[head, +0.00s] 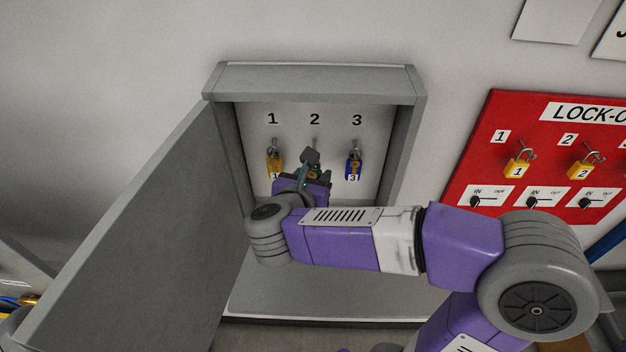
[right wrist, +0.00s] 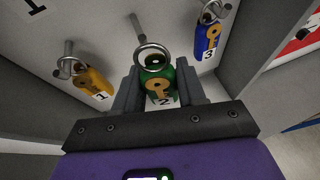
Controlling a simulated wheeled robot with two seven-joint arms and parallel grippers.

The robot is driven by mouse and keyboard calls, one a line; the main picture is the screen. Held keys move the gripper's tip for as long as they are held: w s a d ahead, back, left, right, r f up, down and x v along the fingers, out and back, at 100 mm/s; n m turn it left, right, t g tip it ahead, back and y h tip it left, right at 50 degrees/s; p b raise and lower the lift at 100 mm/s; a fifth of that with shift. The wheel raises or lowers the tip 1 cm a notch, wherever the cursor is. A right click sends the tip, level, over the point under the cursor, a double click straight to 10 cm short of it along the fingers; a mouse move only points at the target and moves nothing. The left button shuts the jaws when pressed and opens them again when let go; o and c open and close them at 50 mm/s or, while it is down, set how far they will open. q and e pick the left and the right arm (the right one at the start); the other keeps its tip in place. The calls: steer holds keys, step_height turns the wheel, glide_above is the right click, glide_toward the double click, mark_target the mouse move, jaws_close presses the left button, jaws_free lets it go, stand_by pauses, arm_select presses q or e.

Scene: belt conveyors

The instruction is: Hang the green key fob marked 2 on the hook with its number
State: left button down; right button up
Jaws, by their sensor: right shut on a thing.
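The green key fob (right wrist: 160,80) marked 2 has a key picture and a metal ring. My right gripper (head: 312,168) is shut on it, with one finger on each side of the fob in the right wrist view. The fob's ring (right wrist: 153,57) is at the tip of the middle hook (right wrist: 136,26); I cannot tell whether the hook passes through it. In the head view this hook (head: 315,144) is below the printed 2 (head: 314,119), and my gripper mostly hides the fob. My left gripper is not in view.
The yellow fob (head: 274,160) marked 1 and the blue fob (head: 353,166) marked 3 hang on either side, close to my gripper. The grey cabinet (head: 315,78) has side walls and an open door (head: 140,220) at left. A red lockout board (head: 480,150) is at right.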

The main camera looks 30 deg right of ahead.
steer(key=w+d, duration=0.1)
steer(key=w+f, duration=0.1)
steer(key=w, duration=0.1)
steer(key=w+d+b, duration=0.1)
steer(key=shift+w+d+f, duration=0.15)
steer(key=shift+d+f, duration=0.15)
steer(key=shift+d, duration=0.05)
stand_by(0.4)
stand_by(0.6)
steer(key=o, duration=1.1)
steer(key=shift+o, duration=0.2)
steer(key=shift+s, duration=0.2)
steer(key=shift+w, duration=0.1)
